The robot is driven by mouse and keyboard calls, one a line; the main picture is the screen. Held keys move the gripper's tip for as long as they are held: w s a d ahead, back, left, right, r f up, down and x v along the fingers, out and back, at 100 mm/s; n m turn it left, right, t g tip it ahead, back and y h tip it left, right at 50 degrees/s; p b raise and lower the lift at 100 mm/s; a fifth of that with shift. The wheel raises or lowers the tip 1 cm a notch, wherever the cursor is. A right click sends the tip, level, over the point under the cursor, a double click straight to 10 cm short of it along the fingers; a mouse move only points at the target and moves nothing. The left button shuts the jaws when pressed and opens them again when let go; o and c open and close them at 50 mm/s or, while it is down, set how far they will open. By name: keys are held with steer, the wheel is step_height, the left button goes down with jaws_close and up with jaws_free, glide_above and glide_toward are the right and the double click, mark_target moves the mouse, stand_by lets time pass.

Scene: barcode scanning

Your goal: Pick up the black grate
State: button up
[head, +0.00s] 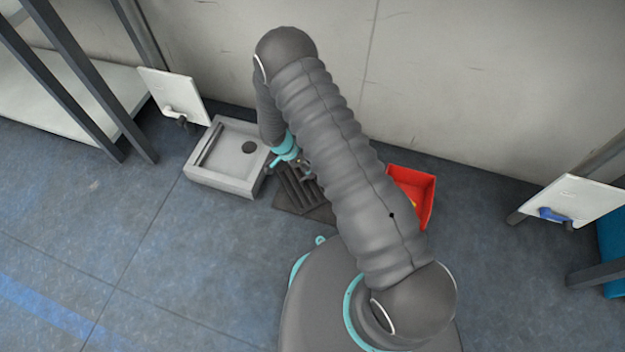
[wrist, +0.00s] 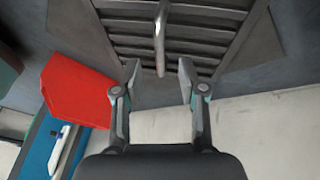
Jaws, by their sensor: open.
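The black grate (head: 303,196) lies on the floor between the grey basin and the red bin, partly hidden by my arm. In the wrist view the grate (wrist: 205,29) fills the upper middle, with dark slats and a raised metal handle (wrist: 160,30). My gripper (wrist: 159,67) is open above it. The handle's lower end shows between the two fingertips, with a gap on each side. I cannot tell how far the fingertips are above the handle. In the head view the gripper is mostly hidden behind my arm.
A grey square basin (head: 231,159) stands left of the grate. A red bin (head: 413,190) stands to the right and also shows in the wrist view (wrist: 75,92). The wall (head: 480,90) is close behind. Open floor (head: 190,270) lies at the front left.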

steer(key=shift+x, duration=2.6)
steer(key=shift+w+d+r, duration=0.1)
steer(key=shift+d, duration=0.05)
jaws_close()
